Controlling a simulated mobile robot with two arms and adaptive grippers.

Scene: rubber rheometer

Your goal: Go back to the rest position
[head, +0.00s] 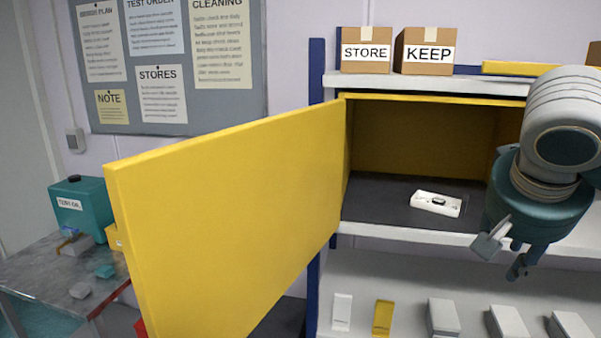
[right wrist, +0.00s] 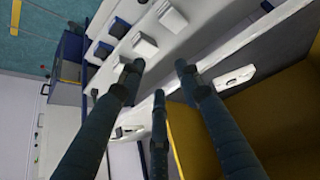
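My right gripper (head: 503,258) hangs at the right of the head view, in front of the yellow cabinet's opening. Its fingers are spread and nothing is between them; the right wrist view (right wrist: 159,78) also shows them apart. The device also shows in the right wrist view (right wrist: 234,77). My left gripper is in neither view.
The yellow cabinet door (head: 230,215) stands wide open, jutting toward me. Boxes marked STORE (head: 366,52) and KEEP (head: 426,54) stand on the shelf above. Several small blocks line the lower shelf (head: 400,280). A side table (head: 50,270) with a teal container (head: 80,208) stands at left.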

